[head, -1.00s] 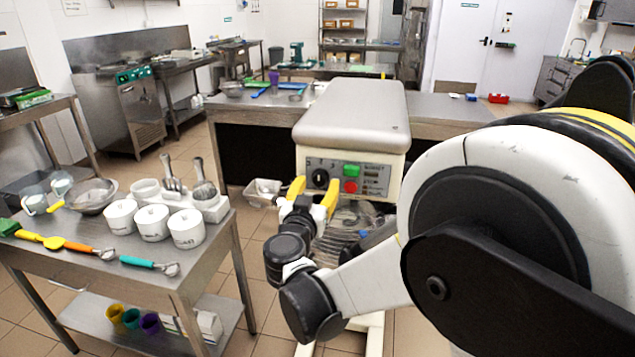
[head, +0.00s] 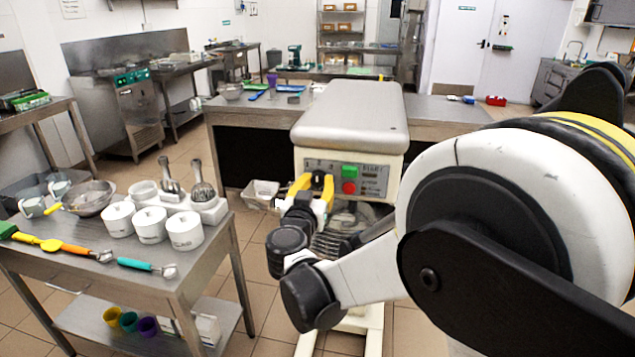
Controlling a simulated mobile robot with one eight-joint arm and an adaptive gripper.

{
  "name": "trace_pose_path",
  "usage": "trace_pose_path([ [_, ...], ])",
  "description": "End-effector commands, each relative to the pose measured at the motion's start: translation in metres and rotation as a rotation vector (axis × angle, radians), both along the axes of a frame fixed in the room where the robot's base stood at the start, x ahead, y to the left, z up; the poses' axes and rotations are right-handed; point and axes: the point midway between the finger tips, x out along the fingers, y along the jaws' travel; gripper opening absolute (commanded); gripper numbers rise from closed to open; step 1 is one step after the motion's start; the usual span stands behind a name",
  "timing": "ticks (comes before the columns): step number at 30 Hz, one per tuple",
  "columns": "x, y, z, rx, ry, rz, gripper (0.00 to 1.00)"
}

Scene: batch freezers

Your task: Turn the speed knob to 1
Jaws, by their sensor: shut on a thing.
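The speed knob (head: 318,178) is a round black knob at the left of the control panel on the white and grey mixer (head: 350,115). My gripper (head: 317,184) has yellow fingers, one on each side of the knob, and is shut on it. Number marks run along the panel above the knob, but they are too small to read surely, and I cannot tell which one the knob points at. A green button (head: 349,171) and a red button (head: 349,187) sit to the right of the knob.
A steel table (head: 190,270) at the left holds white tubs (head: 150,224), scoops and spatulas. A steel counter (head: 440,110) stands behind the mixer. A white bin (head: 262,193) is on the floor left of the mixer. Tiled floor is open between table and mixer.

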Motion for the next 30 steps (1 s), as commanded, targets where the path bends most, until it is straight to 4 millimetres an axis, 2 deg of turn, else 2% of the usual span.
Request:
trace_pose_path([
  [8,0.0005,-0.0004,0.0002,-0.099,0.028,0.0,0.0],
  [30,0.0004,-0.0016,0.0006,-0.645,0.184,-0.001,0.0],
])
